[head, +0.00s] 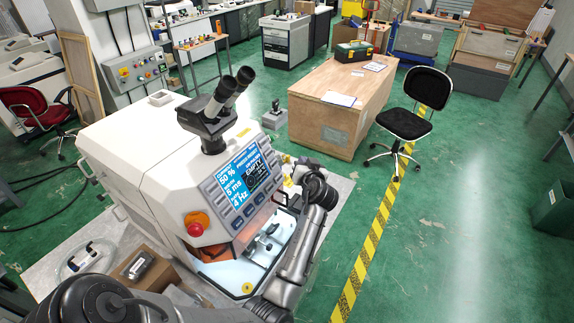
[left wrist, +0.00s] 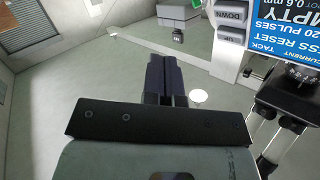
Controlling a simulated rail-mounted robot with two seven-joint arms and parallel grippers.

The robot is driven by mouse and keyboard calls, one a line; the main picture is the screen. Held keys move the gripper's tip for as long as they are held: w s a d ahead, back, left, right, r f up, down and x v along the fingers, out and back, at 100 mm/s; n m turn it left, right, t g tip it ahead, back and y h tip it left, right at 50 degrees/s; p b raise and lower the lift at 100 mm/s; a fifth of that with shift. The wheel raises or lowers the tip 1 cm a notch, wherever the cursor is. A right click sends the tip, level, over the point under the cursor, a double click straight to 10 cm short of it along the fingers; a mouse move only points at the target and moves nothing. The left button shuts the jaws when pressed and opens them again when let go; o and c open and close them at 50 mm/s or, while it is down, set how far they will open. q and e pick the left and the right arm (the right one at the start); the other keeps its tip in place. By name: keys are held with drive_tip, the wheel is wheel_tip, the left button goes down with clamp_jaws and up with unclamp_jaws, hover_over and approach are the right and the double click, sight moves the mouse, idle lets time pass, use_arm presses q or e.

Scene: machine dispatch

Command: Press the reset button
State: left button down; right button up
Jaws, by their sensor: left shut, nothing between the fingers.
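Grey keys (head: 240,222) line the screen, and a red knob (head: 196,229) sits on an orange patch at lower left. No key can be read as the reset button in the head view. My left gripper (head: 295,164) is beside the machine, right of the screen, its fingertips hard to make out there. In the left wrist view its fingers (left wrist: 166,60) are shut and empty, near a white disc (left wrist: 198,97). That view shows the screen (left wrist: 290,35) upside down, with an UP key (left wrist: 228,40).
The black eyepieces (head: 230,90) rise above the screen and show close by at right in the left wrist view (left wrist: 280,135). A lit work chamber (head: 235,270) opens below the screen. A wooden crate (head: 325,115) and a black chair (head: 415,105) stand on the green floor beyond.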

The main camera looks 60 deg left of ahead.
sight(273, 164)
use_arm(q)
drive_tip(key=shift+w, duration=0.2)
drive_tip(key=shift+s, duration=0.1)
drive_tip(key=s+a+f, duration=0.3)
drive_tip(key=a, duration=0.4)
drive_tip(key=shift+s+f, duration=0.3)
drive_tip(key=shift+f, duration=0.1)
idle(0.5)
idle(0.8)
idle(0.7)
